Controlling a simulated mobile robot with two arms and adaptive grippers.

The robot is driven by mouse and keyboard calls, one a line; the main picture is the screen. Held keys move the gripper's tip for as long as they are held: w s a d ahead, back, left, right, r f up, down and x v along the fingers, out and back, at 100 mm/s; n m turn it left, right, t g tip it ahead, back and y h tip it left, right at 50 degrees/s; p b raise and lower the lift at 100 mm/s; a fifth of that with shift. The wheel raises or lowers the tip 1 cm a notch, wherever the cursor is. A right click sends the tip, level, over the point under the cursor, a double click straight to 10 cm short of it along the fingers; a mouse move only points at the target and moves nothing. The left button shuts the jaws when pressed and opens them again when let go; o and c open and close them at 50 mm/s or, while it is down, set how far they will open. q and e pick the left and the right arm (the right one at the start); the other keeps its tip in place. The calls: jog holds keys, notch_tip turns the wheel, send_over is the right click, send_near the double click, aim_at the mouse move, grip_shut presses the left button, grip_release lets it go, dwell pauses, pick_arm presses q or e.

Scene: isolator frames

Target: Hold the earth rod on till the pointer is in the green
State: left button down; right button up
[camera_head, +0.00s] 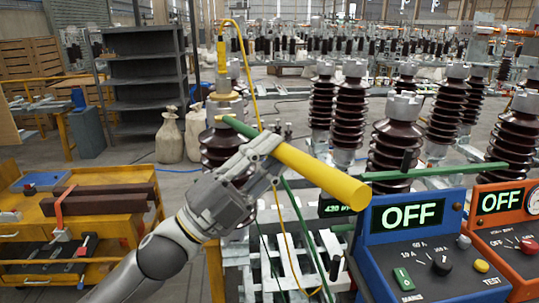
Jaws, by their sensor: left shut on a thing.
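My left gripper (265,152) is shut on the earth rod (320,178), which has a thick yellow handle and a thinner green end (238,126). The rod slants from upper left to lower right. Its green end lies in front of the metal cap of a brown insulator (217,150); I cannot tell whether they touch. A small dark display (343,208) reading about 430 is partly hidden behind the handle's end. A round dial (534,201) is cut off at the right edge of the orange box; no pointer in a green zone can be made out. My right gripper is not in view.
A blue test box (420,262) and an orange one (492,232) both read OFF. A green bar (440,172) runs behind them. Several brown insulators stand at right. A yellow cart (118,225) stands at left. A yellow cable hangs from a yellow clamp (222,55).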

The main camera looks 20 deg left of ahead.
pick_arm(q)
jog(key=shift+w+a, duration=0.15)
jog(key=shift+w+a, duration=0.15)
jog(key=shift+w, duration=0.15)
jog(key=shift+w+a, duration=0.15)
jog(key=shift+w, duration=0.05)
dwell(0.8)
jog(key=shift+w+r, duration=0.1)
dwell(1.2)
dwell(1.5)
